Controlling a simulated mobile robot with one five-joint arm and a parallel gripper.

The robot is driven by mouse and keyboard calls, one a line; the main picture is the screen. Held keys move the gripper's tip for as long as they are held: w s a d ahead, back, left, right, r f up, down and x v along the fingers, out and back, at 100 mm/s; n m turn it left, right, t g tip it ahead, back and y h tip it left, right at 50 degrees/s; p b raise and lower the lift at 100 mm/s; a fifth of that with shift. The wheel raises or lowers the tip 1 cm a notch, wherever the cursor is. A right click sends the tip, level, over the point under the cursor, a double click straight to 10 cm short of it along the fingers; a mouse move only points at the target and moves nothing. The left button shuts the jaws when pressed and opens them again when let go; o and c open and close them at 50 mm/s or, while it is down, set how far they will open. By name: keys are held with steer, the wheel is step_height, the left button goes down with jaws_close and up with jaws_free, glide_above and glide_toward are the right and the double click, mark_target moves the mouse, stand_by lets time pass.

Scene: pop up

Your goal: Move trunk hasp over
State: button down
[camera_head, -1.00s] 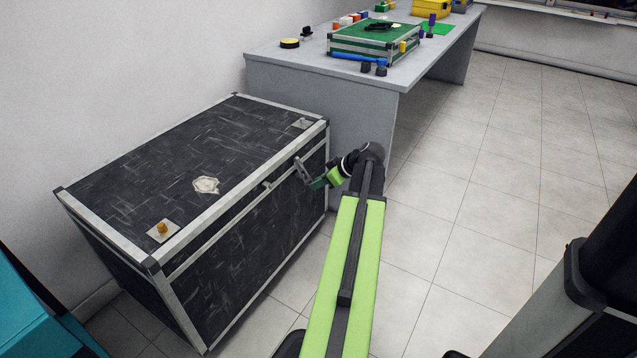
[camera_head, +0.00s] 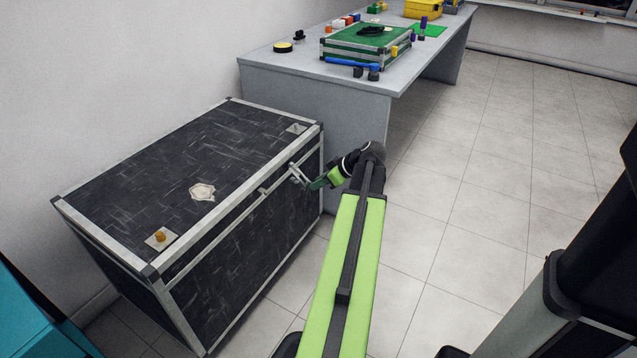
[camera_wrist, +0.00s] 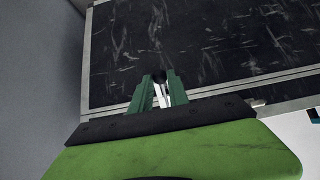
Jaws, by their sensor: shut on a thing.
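A large black trunk (camera_head: 190,160) with silver edges stands on the floor at the left in the head view, its lid down. A metal hasp (camera_head: 297,173) is on its front, near the right end of the lid edge. My gripper (camera_head: 316,184) is at the hasp, on the front side of the trunk. In the wrist view, the green fingers of my gripper (camera_wrist: 162,92) are close together around the pale metal hasp (camera_wrist: 163,90). The fingers hide part of the hasp. The trunk top (camera_wrist: 220,45) shows behind them.
A second metal fitting (camera_head: 262,191) sits on the trunk front left of the hasp. An orange knob (camera_head: 159,236) and a pale patch (camera_head: 202,192) are on the lid. A grey table (camera_head: 345,85) with a green case (camera_head: 362,45) stands behind.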

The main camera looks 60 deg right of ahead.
steer(key=shift+s+r+p, duration=0.25)
steer(key=shift+r+p, duration=0.2)
steer(key=shift+r, duration=0.15)
steer(key=shift+s+r+p, duration=0.25)
steer(key=shift+r+p, duration=0.2)
steer(key=shift+r, duration=0.1)
steer(key=r+p, duration=0.1)
steer(key=s+r+p, duration=0.1)
steer(key=p, duration=0.1)
steer(key=shift+r, duration=0.4)
steer(key=c, duration=2.2)
jaws_free()
steer(key=c, duration=1.7)
jaws_free()
